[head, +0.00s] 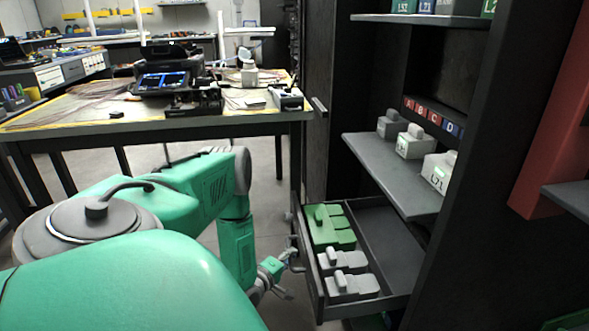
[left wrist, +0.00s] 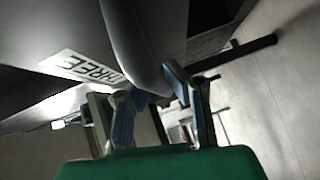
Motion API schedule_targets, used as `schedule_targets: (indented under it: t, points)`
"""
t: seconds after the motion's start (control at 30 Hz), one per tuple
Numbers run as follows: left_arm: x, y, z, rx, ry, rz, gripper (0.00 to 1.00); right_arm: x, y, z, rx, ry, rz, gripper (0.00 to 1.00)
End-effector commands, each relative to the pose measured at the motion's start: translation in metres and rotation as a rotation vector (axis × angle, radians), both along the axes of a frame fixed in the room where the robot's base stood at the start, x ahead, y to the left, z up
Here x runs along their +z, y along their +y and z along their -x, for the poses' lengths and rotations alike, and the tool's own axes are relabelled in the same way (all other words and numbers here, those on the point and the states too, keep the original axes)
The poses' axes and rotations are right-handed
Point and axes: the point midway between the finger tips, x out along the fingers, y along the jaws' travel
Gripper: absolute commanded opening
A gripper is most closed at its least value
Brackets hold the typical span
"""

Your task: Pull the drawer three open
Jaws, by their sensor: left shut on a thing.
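The drawer (head: 388,238) stands pulled out from the dark cabinet low in the head view. It holds a green block (head: 324,228) and grey blocks (head: 346,260). In the left wrist view its front carries a label reading THREE (left wrist: 85,68), and a thick grey curved handle (left wrist: 135,45) crosses the upper middle. My left gripper (head: 290,261) is at the drawer's front. Its blue-padded fingers (left wrist: 152,90) are shut on the handle, one on each side. The grip itself is small in the head view. My right gripper is not in view.
Shelves (head: 395,180) with grey blocks are above the drawer, to the right. A wooden-topped table (head: 60,118) with a dark device (head: 165,82) stands behind. My green arm covers the lower left. Some grey floor (head: 265,190) is clear between table and drawer.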

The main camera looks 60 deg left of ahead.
Motion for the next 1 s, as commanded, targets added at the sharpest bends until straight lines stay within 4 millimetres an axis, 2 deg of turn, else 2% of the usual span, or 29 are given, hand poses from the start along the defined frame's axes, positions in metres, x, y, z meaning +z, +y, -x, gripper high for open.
schedule_targets:
  t: [0.17, 0.2, 0.23, 0.27, 0.67, 0.77, 1.0]
  points:
    - [0.001, 0.005, 0.000, 0.009, -0.003, -0.007, 0.00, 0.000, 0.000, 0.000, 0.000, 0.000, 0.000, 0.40]
    - [0.001, 0.005, 0.000, 0.009, -0.003, -0.007, 0.16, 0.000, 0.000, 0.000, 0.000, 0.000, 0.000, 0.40]
    - [0.001, 0.005, 0.000, 0.009, -0.003, -0.007, 0.27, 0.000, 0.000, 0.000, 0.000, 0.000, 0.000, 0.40]
    - [0.001, 0.004, 0.000, 0.009, -0.003, -0.007, 0.33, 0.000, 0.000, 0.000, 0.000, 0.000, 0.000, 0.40]
    - [0.002, -0.002, 0.006, 0.002, 0.001, -0.003, 0.33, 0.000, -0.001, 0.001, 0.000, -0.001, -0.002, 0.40]
    - [0.003, -0.007, 0.019, 0.003, 0.003, -0.003, 0.33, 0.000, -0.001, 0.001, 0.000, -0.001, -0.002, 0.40]
    - [0.007, -0.026, 0.066, 0.003, 0.005, 0.000, 0.33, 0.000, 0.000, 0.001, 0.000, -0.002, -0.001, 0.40]
